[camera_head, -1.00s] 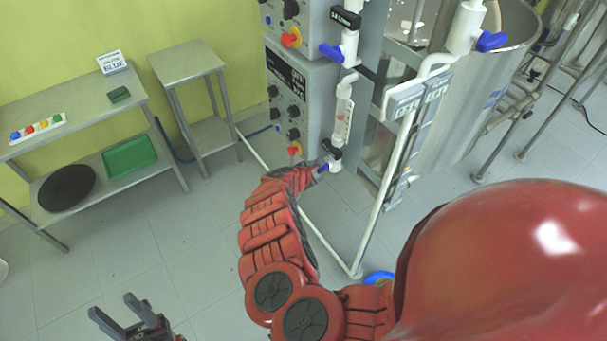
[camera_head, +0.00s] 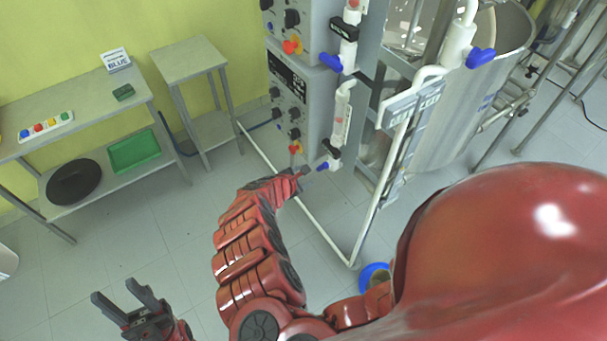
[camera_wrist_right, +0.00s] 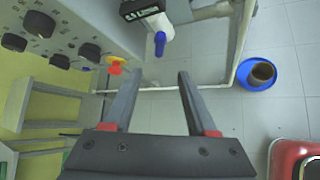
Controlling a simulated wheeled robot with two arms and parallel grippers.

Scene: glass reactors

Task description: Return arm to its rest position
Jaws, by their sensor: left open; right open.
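My right arm (camera_head: 250,250) is red and segmented and reaches up toward the grey control panel in the head view. Its gripper is small and partly hidden there, just left of the lower blue-handled valve (camera_head: 330,160). In the right wrist view the right gripper (camera_wrist_right: 158,82) has its two dark fingers apart with nothing between them. The blue valve handle (camera_wrist_right: 160,43) lies beyond the fingertips, apart from them. My left gripper (camera_head: 114,290) is open and empty over the floor at the lower left of the head view.
The control panel (camera_head: 290,105) with knobs and a white pipe frame (camera_head: 318,238) stand close to the right gripper. A blue round container (camera_head: 373,277) is on the floor. A shelf table (camera_head: 85,98) and small stand (camera_head: 190,60) are at left. Open floor lies between.

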